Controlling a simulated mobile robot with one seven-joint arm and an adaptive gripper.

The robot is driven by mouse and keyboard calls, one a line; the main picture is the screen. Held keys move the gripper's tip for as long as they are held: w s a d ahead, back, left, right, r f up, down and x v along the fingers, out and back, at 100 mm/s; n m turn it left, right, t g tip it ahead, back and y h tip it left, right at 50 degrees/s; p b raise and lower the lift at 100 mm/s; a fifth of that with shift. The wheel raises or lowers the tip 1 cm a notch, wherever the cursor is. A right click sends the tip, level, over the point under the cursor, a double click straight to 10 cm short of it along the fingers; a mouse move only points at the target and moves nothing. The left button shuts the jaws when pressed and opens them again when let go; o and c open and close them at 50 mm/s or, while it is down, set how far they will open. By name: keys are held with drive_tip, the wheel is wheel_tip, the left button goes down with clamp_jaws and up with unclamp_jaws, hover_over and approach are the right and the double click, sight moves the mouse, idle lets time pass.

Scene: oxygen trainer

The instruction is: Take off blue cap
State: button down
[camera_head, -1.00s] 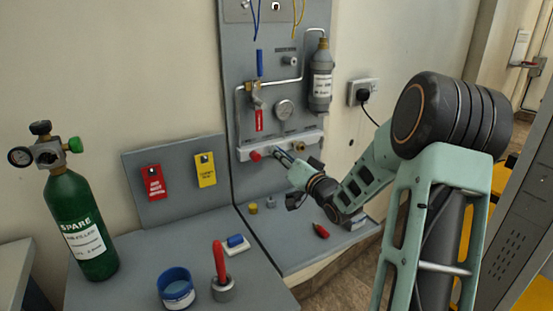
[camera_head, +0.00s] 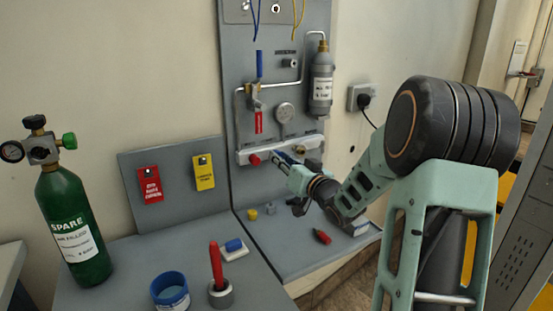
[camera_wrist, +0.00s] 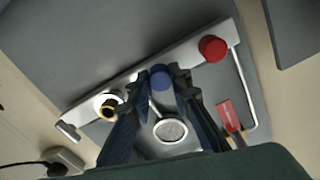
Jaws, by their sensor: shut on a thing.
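The blue cap (camera_wrist: 161,77) sits on the white manifold bar (camera_wrist: 136,75), between a red cap (camera_wrist: 212,48) and a brass-coloured fitting (camera_wrist: 109,105) in the wrist view. My gripper (camera_wrist: 163,80) is shut on the blue cap, with one dark finger on each side of it. In the head view my gripper (camera_head: 281,157) reaches the front of the bar from the right. There its fingers hide the blue cap. The red cap (camera_head: 254,159) shows just left of them.
A round gauge (camera_head: 285,113) and a blue-handled valve (camera_head: 258,93) are on the panel above the bar. A green cylinder (camera_head: 75,225), a blue tub (camera_head: 170,291) and a red-handled tool (camera_head: 217,270) stand on the bench. A plugged socket (camera_head: 361,98) is on the wall.

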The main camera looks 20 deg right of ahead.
drive_tip(key=shift+n+b, duration=0.5)
drive_tip(key=shift+b, duration=0.15)
drive_tip(key=c, duration=1.8)
unclamp_jaws()
drive_tip(key=shift+o, duration=0.2)
drive_tip(key=s+m+p, duration=0.1)
drive_tip(key=p, duration=0.1)
drive_tip(key=s+m+p, duration=0.1)
drive_tip(key=m+p, duration=0.1)
drive_tip(key=shift+s+d, duration=0.2)
drive_tip(key=shift+d, duration=0.05)
